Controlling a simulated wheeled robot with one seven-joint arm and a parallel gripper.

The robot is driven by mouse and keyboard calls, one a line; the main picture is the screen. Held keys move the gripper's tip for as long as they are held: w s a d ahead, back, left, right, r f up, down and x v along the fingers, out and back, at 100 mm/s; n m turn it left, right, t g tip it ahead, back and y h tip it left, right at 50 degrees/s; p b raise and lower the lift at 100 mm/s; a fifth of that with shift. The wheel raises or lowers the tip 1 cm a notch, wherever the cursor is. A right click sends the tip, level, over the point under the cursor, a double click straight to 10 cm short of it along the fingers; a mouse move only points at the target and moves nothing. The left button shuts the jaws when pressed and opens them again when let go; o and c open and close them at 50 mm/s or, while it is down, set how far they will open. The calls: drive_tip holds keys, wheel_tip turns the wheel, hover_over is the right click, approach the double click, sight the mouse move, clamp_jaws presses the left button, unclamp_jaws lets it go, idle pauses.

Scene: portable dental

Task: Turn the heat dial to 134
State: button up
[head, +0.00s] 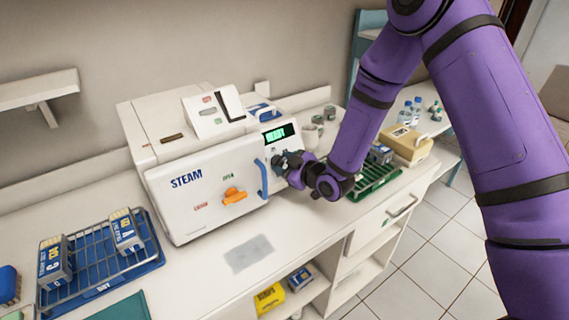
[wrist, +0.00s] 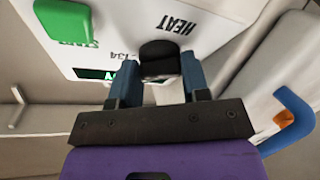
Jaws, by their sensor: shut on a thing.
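The heat dial (wrist: 158,52) is a dark round knob in the wrist view, below the upside-down word HEAT. My gripper (wrist: 160,72) is shut on it, with one blue finger on each side. The number 134 is printed to the left of the dial, and I cannot tell where the dial points. In the head view my gripper (head: 284,165) is at the right front panel of the white STEAM machine (head: 168,207), and it hides the dial there. The display (head: 279,133) above it reads READY in green.
A green button (wrist: 62,20) is on the panel near the dial. A blue door handle (head: 262,178) and an orange latch (head: 235,196) are on the machine's front. A green rack (head: 376,186) stands right of my gripper, and a blue wire tray (head: 150,254) stands at left.

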drive_tip(key=shift+m, duration=0.3)
drive_tip(key=o, duration=0.9)
drive_tip(key=shift+s, duration=0.1)
drive_tip(key=v, duration=1)
drive_tip(key=shift+s+d, duration=0.25)
drive_tip(key=shift+s, duration=0.05)
drive_tip(key=shift+r, duration=0.1)
